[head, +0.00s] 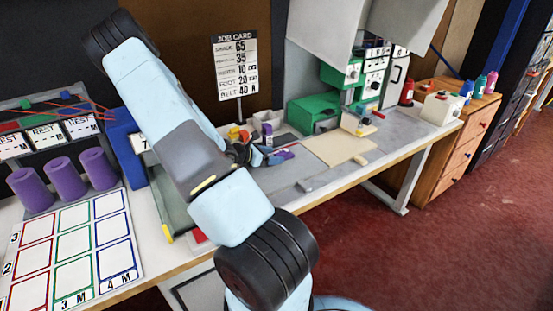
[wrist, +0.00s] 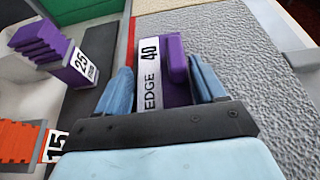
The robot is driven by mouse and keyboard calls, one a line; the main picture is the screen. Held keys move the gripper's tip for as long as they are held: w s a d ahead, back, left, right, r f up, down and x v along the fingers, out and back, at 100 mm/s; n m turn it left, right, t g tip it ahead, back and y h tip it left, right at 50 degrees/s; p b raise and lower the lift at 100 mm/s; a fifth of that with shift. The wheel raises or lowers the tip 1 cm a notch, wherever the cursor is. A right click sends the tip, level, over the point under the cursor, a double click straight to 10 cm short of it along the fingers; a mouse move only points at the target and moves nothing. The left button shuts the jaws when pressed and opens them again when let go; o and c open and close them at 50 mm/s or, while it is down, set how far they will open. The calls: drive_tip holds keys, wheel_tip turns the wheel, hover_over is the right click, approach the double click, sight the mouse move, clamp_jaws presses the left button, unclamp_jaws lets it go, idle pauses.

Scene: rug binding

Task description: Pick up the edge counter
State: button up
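The edge counter (wrist: 178,78) is a purple block with a white face reading "EDGE 40", seen in the wrist view. My gripper (wrist: 160,66) has one blue finger on each side of it, with a narrow gap visible at the left finger. The right finger is very close to the block, and I cannot tell whether it touches. The block's near end is hidden by the gripper body. In the head view my gripper (head: 258,155) is low over the workbench, and small purple pieces show beside it.
A purple stepped block marked 25 (wrist: 78,68) and an orange one marked 15 (wrist: 20,142) lie left of my gripper. A green case (wrist: 80,8) is beyond. In the head view, the green machine (head: 315,113) and a beige mat (head: 340,148) are to the right.

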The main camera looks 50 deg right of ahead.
drive_tip(key=c, duration=0.7)
drive_tip(key=shift+c, duration=0.2)
